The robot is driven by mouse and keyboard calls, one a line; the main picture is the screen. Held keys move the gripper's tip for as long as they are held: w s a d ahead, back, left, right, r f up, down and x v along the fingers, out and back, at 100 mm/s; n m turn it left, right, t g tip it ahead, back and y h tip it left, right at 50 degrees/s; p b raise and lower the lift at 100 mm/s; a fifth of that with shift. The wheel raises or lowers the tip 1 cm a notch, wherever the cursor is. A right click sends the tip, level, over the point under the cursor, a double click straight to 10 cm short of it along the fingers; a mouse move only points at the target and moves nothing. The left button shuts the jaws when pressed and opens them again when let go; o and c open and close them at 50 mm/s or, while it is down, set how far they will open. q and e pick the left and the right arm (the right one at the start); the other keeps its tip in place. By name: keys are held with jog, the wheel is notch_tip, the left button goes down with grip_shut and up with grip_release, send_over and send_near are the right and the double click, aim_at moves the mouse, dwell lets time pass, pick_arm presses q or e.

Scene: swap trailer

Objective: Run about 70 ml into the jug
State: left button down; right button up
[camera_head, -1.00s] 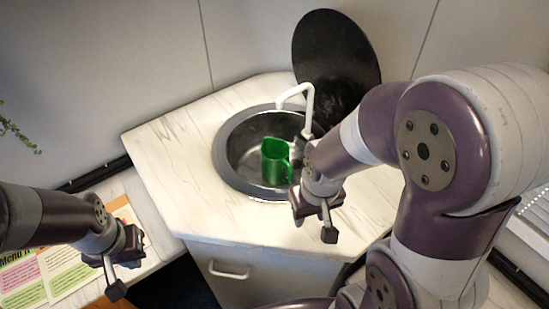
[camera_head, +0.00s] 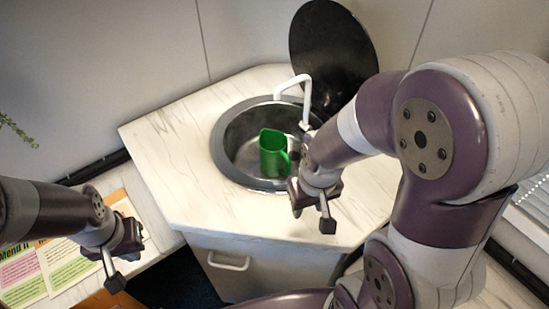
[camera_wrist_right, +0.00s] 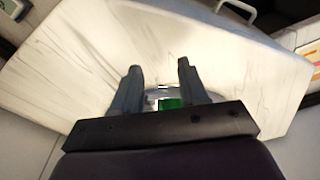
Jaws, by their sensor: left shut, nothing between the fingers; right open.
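The green jug (camera_head: 271,154) stands in the round sink (camera_head: 226,165), its handle to the right. A white tap (camera_head: 306,95) rises at the sink's back right, its spout over the basin above the jug. My right gripper (camera_head: 299,203) is at the front right of the sink, beside the jug and apart from it. In the right wrist view my right gripper (camera_wrist_right: 157,68) is open and empty, with part of the green jug (camera_wrist_right: 170,103) low between the fingers. My left gripper (camera_head: 108,270) is shut and empty at the lower left. The jug's contents cannot be made out.
A black round lid (camera_head: 335,45) leans upright behind the tap. The pale worktop (camera_head: 185,150) is clear left of the sink. A cabinet with a handle (camera_head: 228,262) is below the worktop.

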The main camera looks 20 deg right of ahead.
grip_shut()
dwell(1.6)
